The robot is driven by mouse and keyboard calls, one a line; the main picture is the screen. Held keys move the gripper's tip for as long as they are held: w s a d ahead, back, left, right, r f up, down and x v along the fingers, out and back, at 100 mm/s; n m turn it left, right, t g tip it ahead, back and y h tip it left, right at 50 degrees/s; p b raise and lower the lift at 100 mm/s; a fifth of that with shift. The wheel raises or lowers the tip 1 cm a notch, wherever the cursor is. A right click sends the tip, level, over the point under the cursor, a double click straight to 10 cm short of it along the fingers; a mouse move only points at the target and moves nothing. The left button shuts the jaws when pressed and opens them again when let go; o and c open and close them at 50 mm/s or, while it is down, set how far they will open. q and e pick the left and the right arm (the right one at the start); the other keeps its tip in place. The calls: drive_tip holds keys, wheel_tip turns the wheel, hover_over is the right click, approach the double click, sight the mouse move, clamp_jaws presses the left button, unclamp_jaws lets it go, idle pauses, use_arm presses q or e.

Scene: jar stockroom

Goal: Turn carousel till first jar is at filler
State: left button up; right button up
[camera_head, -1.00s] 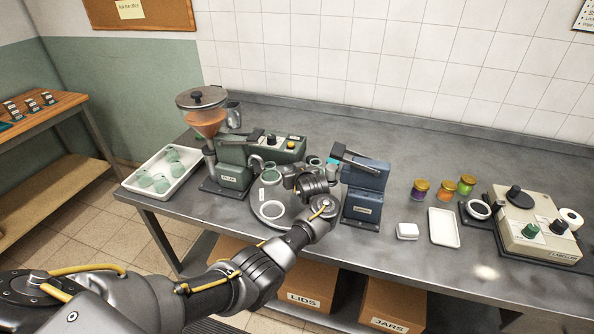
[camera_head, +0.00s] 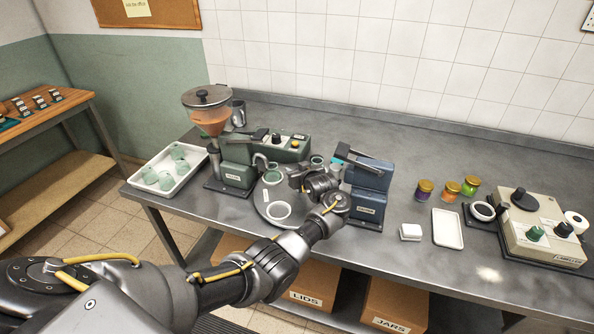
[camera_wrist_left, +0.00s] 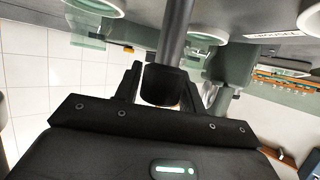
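The carousel (camera_head: 263,207) is a grey round plate on the bench, between the green filler (camera_head: 236,172) and the blue press (camera_head: 370,188). A greenish glass jar (camera_head: 272,177) stands on its left side, close to the filler's spout. Another jar (camera_head: 316,161) is at the back. A pale ring-shaped seat (camera_head: 279,211) is at the front, with nothing seen in it. My left gripper (camera_head: 298,180) is over the carousel and hides part of it. In the left wrist view its fingers close around a dark knob (camera_wrist_left: 162,86) below a grey post. My right gripper is not in view.
A white tray (camera_head: 135,189) of green jars is at the left. Filled jars (camera_head: 449,192), a small white block (camera_head: 410,232), a white tray (camera_head: 447,243) and the labeller (camera_head: 541,228) are at the right. Boxes sit beneath the bench.

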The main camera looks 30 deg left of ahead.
use_arm(q)
drive_tip(key=o, duration=0.3)
drive_tip(key=shift+d, duration=0.1)
drive_tip(key=v, duration=1)
drive_tip(key=shift+s+d, duration=0.2)
drive_tip(key=shift+s, duration=0.05)
drive_tip(key=shift+r, duration=0.15)
